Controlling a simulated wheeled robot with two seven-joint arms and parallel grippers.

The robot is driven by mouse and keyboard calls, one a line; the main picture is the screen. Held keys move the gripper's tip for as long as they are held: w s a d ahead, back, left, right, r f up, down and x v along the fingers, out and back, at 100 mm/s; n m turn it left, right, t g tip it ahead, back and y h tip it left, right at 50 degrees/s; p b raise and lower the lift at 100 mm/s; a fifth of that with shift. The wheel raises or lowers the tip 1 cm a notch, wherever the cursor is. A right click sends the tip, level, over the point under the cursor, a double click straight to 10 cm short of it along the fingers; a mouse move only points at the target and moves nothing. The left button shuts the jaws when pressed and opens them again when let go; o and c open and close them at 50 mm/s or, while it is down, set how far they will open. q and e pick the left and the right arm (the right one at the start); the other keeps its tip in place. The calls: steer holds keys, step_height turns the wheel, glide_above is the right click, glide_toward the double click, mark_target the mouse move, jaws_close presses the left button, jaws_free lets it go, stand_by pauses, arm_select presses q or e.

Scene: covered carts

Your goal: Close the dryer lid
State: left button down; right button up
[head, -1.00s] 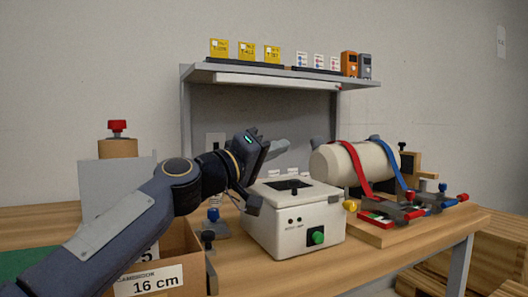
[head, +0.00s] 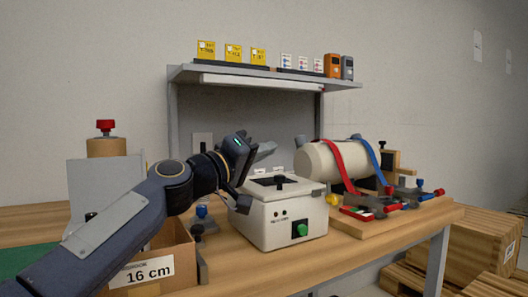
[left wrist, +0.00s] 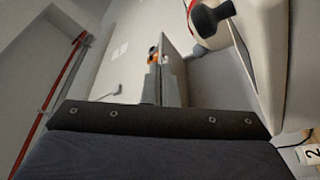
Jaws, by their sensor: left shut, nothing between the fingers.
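The dryer appears to be the white box (head: 282,217) with a green knob on its front, standing on the wooden bench. Its lid (head: 302,186), with a dark panel and a black knob, lies flat on top and looks down; I cannot tell whether it is fully seated. My left gripper (head: 264,151) is shut and empty, above and behind the lid's left side, apart from the black knob. In the left wrist view, a pale surface and a dark knob (left wrist: 212,17) show at the right, probably the dryer's. My right gripper is not in view.
A white cylinder (head: 320,162) with red and blue straps lies right of the dryer. An open cardboard box (head: 180,262) stands at left. A shelf (head: 250,76) with small cards and devices hangs behind. Wooden crates (head: 480,247) stand at lower right.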

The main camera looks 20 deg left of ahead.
arm_select(q)
steer(key=s+a, duration=0.6)
steer(key=s, duration=0.1)
steer(key=shift+s, duration=0.15)
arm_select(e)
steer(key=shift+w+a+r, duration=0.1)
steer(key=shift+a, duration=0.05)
